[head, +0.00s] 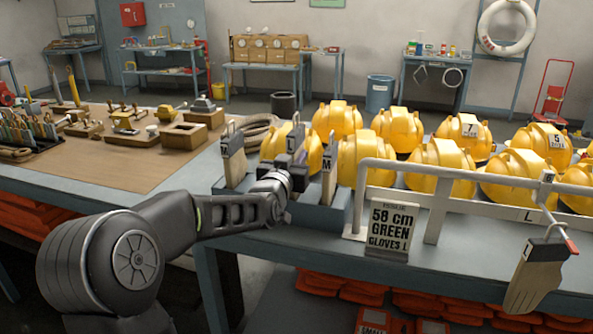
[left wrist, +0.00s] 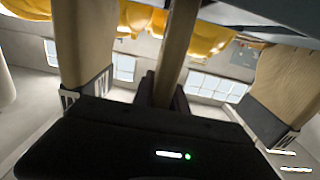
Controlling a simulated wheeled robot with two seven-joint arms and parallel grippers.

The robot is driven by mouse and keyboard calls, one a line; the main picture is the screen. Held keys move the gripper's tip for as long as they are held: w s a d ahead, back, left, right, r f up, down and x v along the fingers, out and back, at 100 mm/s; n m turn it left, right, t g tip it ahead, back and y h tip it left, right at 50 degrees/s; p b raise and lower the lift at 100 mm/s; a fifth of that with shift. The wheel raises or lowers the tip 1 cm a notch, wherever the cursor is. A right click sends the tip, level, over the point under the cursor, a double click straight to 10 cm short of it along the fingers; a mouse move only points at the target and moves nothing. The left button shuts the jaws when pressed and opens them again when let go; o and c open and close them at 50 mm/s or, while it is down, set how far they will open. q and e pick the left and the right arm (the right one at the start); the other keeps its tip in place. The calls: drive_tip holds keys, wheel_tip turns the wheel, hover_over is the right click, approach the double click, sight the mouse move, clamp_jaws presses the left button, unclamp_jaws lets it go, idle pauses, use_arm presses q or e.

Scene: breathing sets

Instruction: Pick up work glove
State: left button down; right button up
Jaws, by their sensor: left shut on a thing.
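My left gripper (head: 287,172) is shut on a tan work glove, at the bin at the front edge of the table. In the left wrist view this held glove (left wrist: 177,48) is edge-on between the dark fingers (left wrist: 163,88). In the head view the gripper largely hides it. Other work gloves stand on either side: one to the left (head: 233,158) and one to the right (head: 329,170). Another tan glove (head: 535,280) with a dark cuff hangs at the right end of the white rail. My right gripper is not in view.
Several yellow helmets (head: 438,165) stand behind the white rail (head: 455,172). A sign (head: 391,228) reads "58 cm GREEN GLOVES L". A brown mat (head: 90,165) with wooden blocks and tools lies at left. A coiled rope (head: 252,130) is just behind the gloves.

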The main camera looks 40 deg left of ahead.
sight(296, 134)
use_arm(q)
wheel_tip(296, 134, up, 6)
drive_tip(key=shift+r, duration=0.2)
drive_tip(key=shift+f, duration=0.1)
idle(1.3)
